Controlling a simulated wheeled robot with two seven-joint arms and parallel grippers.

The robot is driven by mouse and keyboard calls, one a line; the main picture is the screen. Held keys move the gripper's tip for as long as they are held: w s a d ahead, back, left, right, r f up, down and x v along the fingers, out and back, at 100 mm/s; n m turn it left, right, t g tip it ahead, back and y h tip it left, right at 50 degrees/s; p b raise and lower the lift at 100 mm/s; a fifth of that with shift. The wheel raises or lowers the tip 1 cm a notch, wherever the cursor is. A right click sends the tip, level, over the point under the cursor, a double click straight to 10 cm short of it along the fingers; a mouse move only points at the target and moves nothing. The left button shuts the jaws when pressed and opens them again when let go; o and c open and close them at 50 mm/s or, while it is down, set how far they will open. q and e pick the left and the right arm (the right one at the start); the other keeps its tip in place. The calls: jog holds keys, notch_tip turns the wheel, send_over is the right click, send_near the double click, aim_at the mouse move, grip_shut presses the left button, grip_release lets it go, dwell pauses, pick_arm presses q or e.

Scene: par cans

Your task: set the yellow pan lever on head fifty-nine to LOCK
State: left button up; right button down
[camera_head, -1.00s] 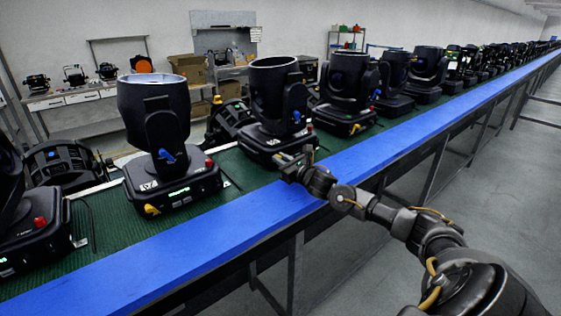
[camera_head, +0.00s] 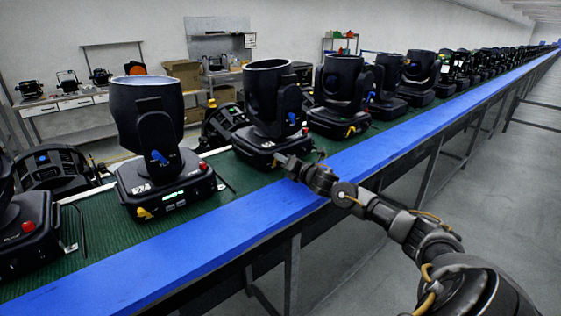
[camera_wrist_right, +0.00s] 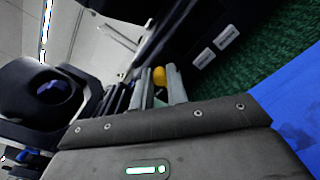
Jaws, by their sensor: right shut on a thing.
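The moving head (camera_head: 270,105) in front of my right arm is black and stands upright on its base on the belt. I cannot read its number. My right gripper (camera_head: 281,159) is at the front of this base, on the side facing me. In the right wrist view the yellow pan lever (camera_wrist_right: 159,75) sits between the two grey fingertips (camera_wrist_right: 161,85), which are shut on it. In the head view the gripper hides this lever, and its setting cannot be told. My left gripper is not in view.
Another head (camera_head: 150,120) stands to the left, with its own yellow lever (camera_head: 144,213). More heads stretch along the green belt (camera_head: 100,234) to the far right. A blue rail (camera_head: 180,240) edges the belt on my side. Open floor lies to the right.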

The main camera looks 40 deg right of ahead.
jog(key=shift+d+f+m, duration=0.15)
jog(key=shift+f+m, duration=0.1)
jog(key=shift+m, duration=0.55)
jog(key=c, duration=1.4)
grip_release()
jog(key=shift+r, duration=0.1)
